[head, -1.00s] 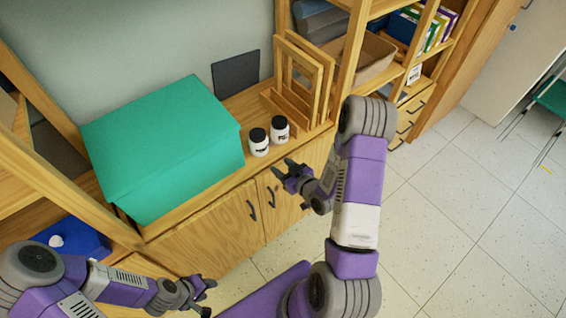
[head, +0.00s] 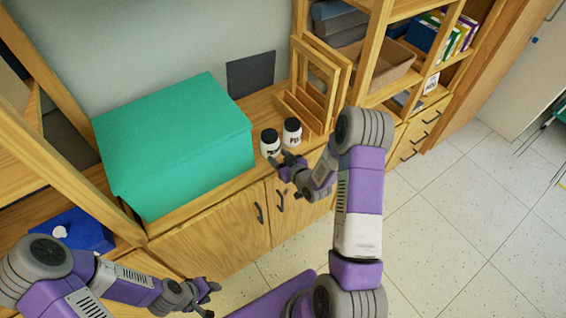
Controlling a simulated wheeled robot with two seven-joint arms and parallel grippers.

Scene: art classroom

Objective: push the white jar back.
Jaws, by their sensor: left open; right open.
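Two white jars with black lids stand upright on the wooden cabinet top. The left white jar (head: 270,146) is nearer the front edge, and the right white jar (head: 292,132) stands beside it. My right gripper (head: 283,164) is open at the cabinet's front edge, just in front of the jars and closest to the left one. Its fingertips overlap the lower part of the jars in the picture; I cannot tell whether they touch. My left gripper (head: 211,293) is open and empty, low in front of the cabinet doors.
A large green box (head: 175,145) stands left of the jars. Wooden frames (head: 318,85) in a rack stand behind and right of them. A dark panel (head: 250,74) leans on the wall. Bare cabinet top lies behind the jars. A blue box (head: 75,230) is at lower left.

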